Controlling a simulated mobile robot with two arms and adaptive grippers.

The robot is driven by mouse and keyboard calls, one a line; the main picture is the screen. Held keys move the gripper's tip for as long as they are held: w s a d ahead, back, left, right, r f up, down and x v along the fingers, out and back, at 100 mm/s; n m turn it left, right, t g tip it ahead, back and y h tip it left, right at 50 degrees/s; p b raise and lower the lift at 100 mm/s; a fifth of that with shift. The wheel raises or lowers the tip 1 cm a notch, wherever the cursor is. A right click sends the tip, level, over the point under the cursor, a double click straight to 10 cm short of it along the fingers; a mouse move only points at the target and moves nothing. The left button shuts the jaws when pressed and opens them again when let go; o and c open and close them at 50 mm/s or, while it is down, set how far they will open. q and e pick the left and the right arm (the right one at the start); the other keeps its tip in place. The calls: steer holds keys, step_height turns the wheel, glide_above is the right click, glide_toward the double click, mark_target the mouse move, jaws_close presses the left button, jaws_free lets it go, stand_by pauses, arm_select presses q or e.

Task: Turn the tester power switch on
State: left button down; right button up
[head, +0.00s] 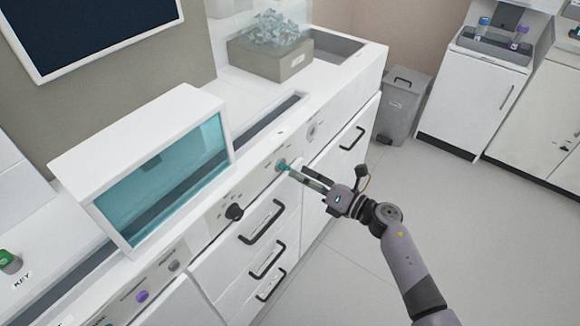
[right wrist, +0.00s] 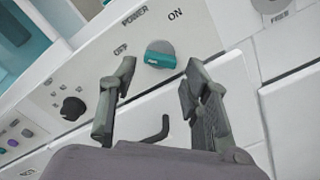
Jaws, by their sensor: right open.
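The tester power switch (right wrist: 160,54) is a teal and grey knob on the white front panel, with POWER, OFF and ON printed around it in the right wrist view. Its teal bar lies nearly level in that view, tilted a little. The knob also shows in the head view (head: 282,166), at the tip of my right gripper (head: 296,173). In the right wrist view my right gripper (right wrist: 158,82) is open, with its fingers apart and the knob beyond the gap between them. I cannot tell whether a finger touches the knob. My left gripper is not in view.
A black knob (head: 234,212) sits left of the switch, and a purple button (head: 142,296) is farther left. Drawer handles (head: 262,222) stick out below the panel. A teal-windowed cabinet (head: 165,180) stands on the counter. The floor (head: 460,220) on the right is clear.

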mark_target(288, 168)
steer(key=x, duration=0.4)
steer(key=shift+w+a, duration=0.15)
steer(key=shift+a, duration=0.1)
steer(key=c, duration=0.9)
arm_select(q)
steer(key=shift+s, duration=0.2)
